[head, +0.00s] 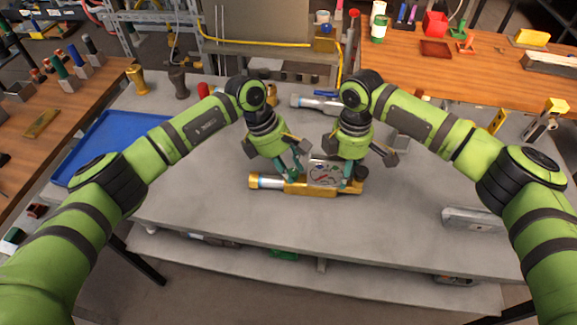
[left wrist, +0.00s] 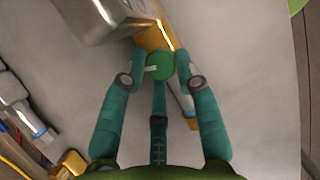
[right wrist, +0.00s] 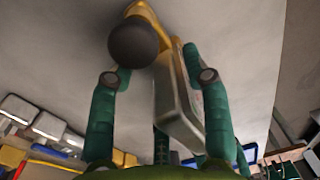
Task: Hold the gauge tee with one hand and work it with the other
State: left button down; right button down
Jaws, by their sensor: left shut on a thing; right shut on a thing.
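The gauge tee lies on the grey bench, with a brass body (head: 300,188), a pale blue-banded brass end at its left and an upright gauge box (head: 325,173) with a marked face. My left gripper (head: 293,173) is shut on the tee's green knob, which shows between its fingertips in the left wrist view (left wrist: 160,66). The fingers partly hide both knobs in the head view.
Another silver and brass fitting (head: 315,103) lies behind my grippers. A blue tray (head: 110,145) is at the left, and a grey metal part (head: 472,219) is at the right. The bench front is clear. Wooden tables with small items stand left and back right.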

pick_arm(q)
jog(key=shift+a+f, duration=0.1)
jog(key=shift+a, duration=0.05)
jog(key=c, duration=1)
grip_release()
jog(key=shift+w, duration=0.1)
jog(key=v, duration=1.2)
jog(key=shift+a, duration=0.1)
